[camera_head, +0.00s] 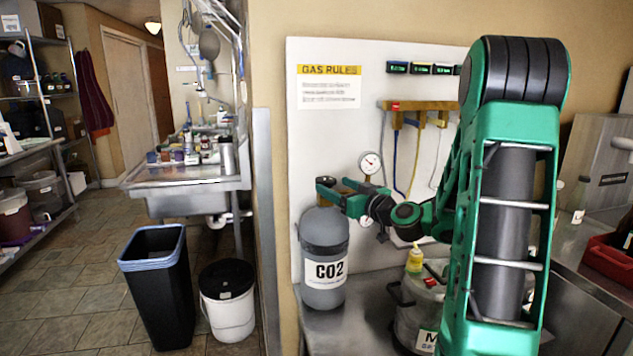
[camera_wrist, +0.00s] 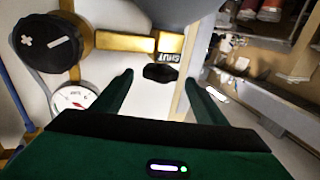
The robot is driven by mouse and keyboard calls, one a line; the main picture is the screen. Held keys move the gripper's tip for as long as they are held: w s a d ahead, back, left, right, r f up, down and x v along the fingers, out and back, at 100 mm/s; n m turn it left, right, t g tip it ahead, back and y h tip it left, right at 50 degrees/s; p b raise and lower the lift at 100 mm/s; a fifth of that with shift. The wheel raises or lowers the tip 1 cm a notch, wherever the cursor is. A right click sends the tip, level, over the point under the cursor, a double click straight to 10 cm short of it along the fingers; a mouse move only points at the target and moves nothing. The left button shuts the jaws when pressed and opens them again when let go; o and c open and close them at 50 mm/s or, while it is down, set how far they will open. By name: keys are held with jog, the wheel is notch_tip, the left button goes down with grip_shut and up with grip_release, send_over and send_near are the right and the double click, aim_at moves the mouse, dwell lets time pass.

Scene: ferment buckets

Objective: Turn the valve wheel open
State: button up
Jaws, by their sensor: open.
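The grey CO2 cylinder (camera_head: 323,255) stands upright on the metal counter against the white panel. A small dark valve wheel (camera_head: 325,181) tops its brass valve. In the wrist view a black part, apparently this valve wheel (camera_wrist: 160,73), shows edge-on beside a brass body with a "SHUT" label (camera_wrist: 168,45). My gripper (camera_head: 335,196) is at the cylinder's top, coming from the right. In the wrist view my gripper (camera_wrist: 160,79) is open, one finger on each side of the black part, with visible gaps. Its far side is hidden.
A black +/− knob (camera_wrist: 47,42) and a white gauge (camera_wrist: 75,97) sit close by; the gauge (camera_head: 370,163) is right of the valve. A pot (camera_head: 418,318) stands on the counter below my arm. A bin (camera_head: 158,285) and white bucket (camera_head: 228,305) stand on the floor.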

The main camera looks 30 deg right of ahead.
jog(key=w, duration=0.9)
jog(key=shift+w+a, duration=0.25)
jog(key=shift+a, duration=0.1)
jog(key=shift+c, duration=0.5)
jog(key=c, duration=0.9)
